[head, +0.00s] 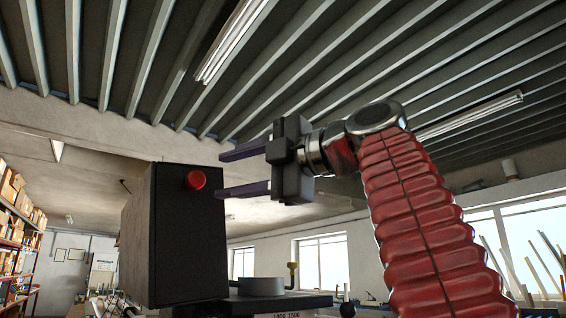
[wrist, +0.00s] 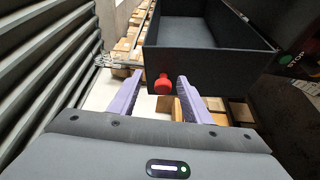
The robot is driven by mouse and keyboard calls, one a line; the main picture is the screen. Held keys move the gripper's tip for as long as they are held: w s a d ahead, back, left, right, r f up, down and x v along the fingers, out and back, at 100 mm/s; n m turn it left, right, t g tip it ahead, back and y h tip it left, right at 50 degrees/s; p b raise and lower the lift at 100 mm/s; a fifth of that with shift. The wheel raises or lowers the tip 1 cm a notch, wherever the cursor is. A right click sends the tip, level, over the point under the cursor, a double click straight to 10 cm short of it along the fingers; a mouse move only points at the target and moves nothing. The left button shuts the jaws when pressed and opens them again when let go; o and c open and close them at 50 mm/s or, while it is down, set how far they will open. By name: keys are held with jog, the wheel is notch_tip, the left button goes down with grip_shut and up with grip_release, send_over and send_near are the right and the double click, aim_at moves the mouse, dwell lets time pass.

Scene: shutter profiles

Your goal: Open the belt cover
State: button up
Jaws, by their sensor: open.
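The belt cover (head: 190,240) appears to be the black box-shaped part with a red knob (head: 195,180) near its upper edge. In the wrist view the dark box (wrist: 213,65) shows an open, hollow side, and the red knob (wrist: 163,84) stands out from its near wall. My gripper (head: 220,175) is open and empty, with purple fingers pointing left at the knob. In the head view the fingertips stop just right of the knob. In the wrist view the knob lies between the fingertips (wrist: 160,78), with gaps on both sides and no visible contact.
Shelves with boxes (head: 15,205) stand at the far left. A dark panel marked STOP (wrist: 296,58) is at the right in the wrist view.

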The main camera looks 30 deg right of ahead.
jog(key=v, duration=1)
jog(key=shift+s+d, duration=0.2)
jog(key=shift+s, duration=0.15)
jog(key=shift+f, duration=0.1)
dwell(0.7)
jog(key=w+a+f+m+g+h, duration=0.1)
jog(key=w+a+f+m+g, duration=0.3)
jog(key=f, duration=0.6)
jog(key=w+f+m+t+h, duration=0.1)
jog(key=w+f+m, duration=0.2)
jog(key=f+m, duration=0.5)
jog(key=w+a+f+m+g+h, duration=0.1)
jog(key=w+f+m+g, duration=0.2)
jog(key=f, duration=0.8)
jog(key=s+a+f+m+g+h, duration=0.1)
jog(key=s+f, duration=0.3)
jog(key=f, duration=0.9)
jog(key=s+a+f+m+g+h, duration=0.2)
jog(key=s+f+m, duration=0.2)
jog(key=f, duration=0.9)
jog(key=s+a+f+m+g+h, duration=0.1)
jog(key=s+f, duration=0.4)
jog(key=f, duration=0.8)
jog(key=shift+a+f+m+g, duration=0.25)
jog(key=shift+a+m+g, duration=0.15)
jog(key=shift+a+m, duration=0.3)
